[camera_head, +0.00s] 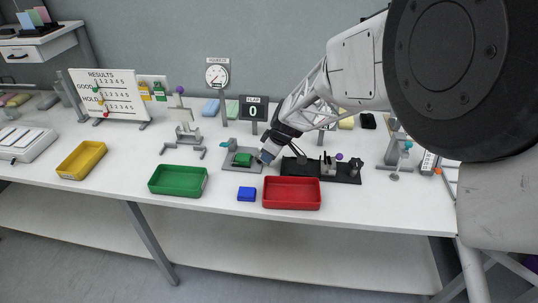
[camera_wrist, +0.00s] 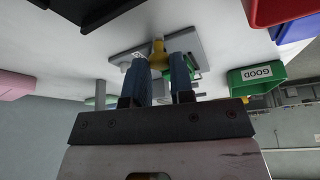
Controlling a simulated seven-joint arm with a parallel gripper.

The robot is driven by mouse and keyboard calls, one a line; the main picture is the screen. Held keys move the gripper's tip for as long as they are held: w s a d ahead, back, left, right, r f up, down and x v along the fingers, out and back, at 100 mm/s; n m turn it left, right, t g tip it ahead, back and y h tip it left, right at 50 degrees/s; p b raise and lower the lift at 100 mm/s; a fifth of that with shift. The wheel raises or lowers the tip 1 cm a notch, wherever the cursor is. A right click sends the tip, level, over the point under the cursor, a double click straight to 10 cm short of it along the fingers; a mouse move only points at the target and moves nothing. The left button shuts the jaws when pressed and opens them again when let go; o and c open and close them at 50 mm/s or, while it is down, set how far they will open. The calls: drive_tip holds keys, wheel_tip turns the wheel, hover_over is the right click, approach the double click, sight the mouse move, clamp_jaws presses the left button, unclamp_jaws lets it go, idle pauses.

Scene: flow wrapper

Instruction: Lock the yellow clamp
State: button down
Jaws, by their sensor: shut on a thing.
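The yellow clamp (camera_wrist: 158,50) shows in the wrist view as a yellow knob or handle. My gripper (camera_wrist: 160,64) has its two blue fingers on either side of it, shut on it. The clamp stands at a grey base plate (camera_wrist: 126,54), with a green piece partly hidden behind the right finger. In the head view my gripper (camera_head: 266,156) is low over the right side of the grey fixture (camera_head: 230,168), beside a green block (camera_head: 243,159). The yellow part is hidden there by the gripper, so whether the clamp is locked cannot be told.
A green tray (camera_head: 178,193), a red tray (camera_head: 292,205) and a blue block (camera_head: 246,194) lie in front of the fixture. A black fixture (camera_head: 345,176) stands close on the right. A counter display (camera_head: 254,100) and a dial gauge (camera_head: 216,73) stand behind.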

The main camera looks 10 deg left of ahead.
drive_tip(key=shift+s+a+m, duration=0.1)
drive_tip(key=shift+s+m, duration=0.05)
drive_tip(key=shift+m, duration=0.25)
drive_tip(key=shift+s+a+m+t, duration=0.25)
drive_tip(key=shift+s+m+t, duration=0.05)
drive_tip(key=shift+m, duration=0.3)
drive_tip(key=shift+s+a+m+t+h, duration=0.25)
drive_tip(key=shift+a+m+t, duration=0.1)
drive_tip(key=shift+m, duration=0.5)
drive_tip(key=shift+s+a+m+t+h, duration=0.2)
drive_tip(key=shift+a+m+t+h, duration=0.1)
drive_tip(key=shift+m, duration=0.55)
drive_tip(key=shift+s+a+m+t+h, duration=0.15)
drive_tip(key=shift+a+m+h, duration=0.2)
drive_tip(key=shift+m, duration=0.4)
drive_tip(key=shift+s+a+m+t+h, duration=0.1)
drive_tip(key=shift+s+a+m+h, duration=0.1)
drive_tip(key=shift+a+m, duration=0.4)
drive_tip(key=shift+a+m+h, duration=0.25)
drive_tip(key=shift+m+h, duration=0.05)
drive_tip(key=shift+m, duration=0.85)
drive_tip(key=c, duration=1)
unclamp_jaws()
drive_tip(key=shift+r+t, duration=0.1)
drive_tip(key=shift+t, duration=0.2)
